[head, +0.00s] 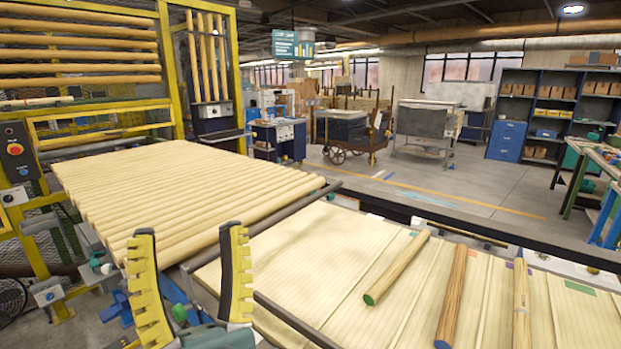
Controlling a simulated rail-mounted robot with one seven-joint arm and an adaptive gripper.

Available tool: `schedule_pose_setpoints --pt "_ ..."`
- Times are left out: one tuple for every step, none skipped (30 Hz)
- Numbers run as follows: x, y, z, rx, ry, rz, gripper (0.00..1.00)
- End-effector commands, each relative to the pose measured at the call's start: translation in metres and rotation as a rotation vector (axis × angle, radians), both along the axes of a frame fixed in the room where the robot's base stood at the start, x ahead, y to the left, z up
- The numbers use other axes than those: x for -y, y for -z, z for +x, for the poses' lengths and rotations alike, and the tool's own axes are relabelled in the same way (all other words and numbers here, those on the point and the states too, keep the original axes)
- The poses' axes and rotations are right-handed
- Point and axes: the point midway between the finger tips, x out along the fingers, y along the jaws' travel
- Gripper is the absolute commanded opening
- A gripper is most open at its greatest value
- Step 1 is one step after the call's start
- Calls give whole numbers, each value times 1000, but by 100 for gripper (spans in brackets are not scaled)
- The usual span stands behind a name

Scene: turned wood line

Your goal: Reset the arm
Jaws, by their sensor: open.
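My gripper (192,285) shows at the lower left, with two upright yellow toothed fingers with dark backs. The fingers stand wide apart and nothing is between them. It is in front of the bed of pale wooden rods (180,190), near the gap between that bed and the slatted table. The rest of my arm is mostly below the frame.
On the pale slatted table (300,255) lie a green-ended rod (398,267), a browner rod (452,298) and another rod (521,305). A dark rail (450,235) runs along its far edge. A yellow frame (172,75) stands left. Open floor lies beyond.

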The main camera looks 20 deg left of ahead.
Motion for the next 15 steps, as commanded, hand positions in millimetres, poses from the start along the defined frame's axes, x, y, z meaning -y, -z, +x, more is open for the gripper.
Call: schedule_pose_setpoints --pt "41 -15 11 -25 163 -118 62" --pt "64 -15 16 -52 255 -187 62" --pt "93 -13 21 -96 368 -263 62" --pt "115 -11 24 -133 445 -310 62" --pt "136 -8 25 -169 517 -350 62" --pt "162 -5 25 -217 604 -393 62" --pt "182 -3 23 -255 665 -421 62" --pt "201 0 21 -294 723 -445 62" --pt "225 3 16 -346 796 -469 62" --pt "243 6 12 -386 848 -485 62" --pt "261 9 6 -425 900 -497 62" --pt "272 -2 2 -457 933 -507 62" --pt "267 -20 4 -449 919 -507 62" --pt "266 -32 4 -449 916 -506 62" --pt "266 -46 5 -449 914 -506 62"
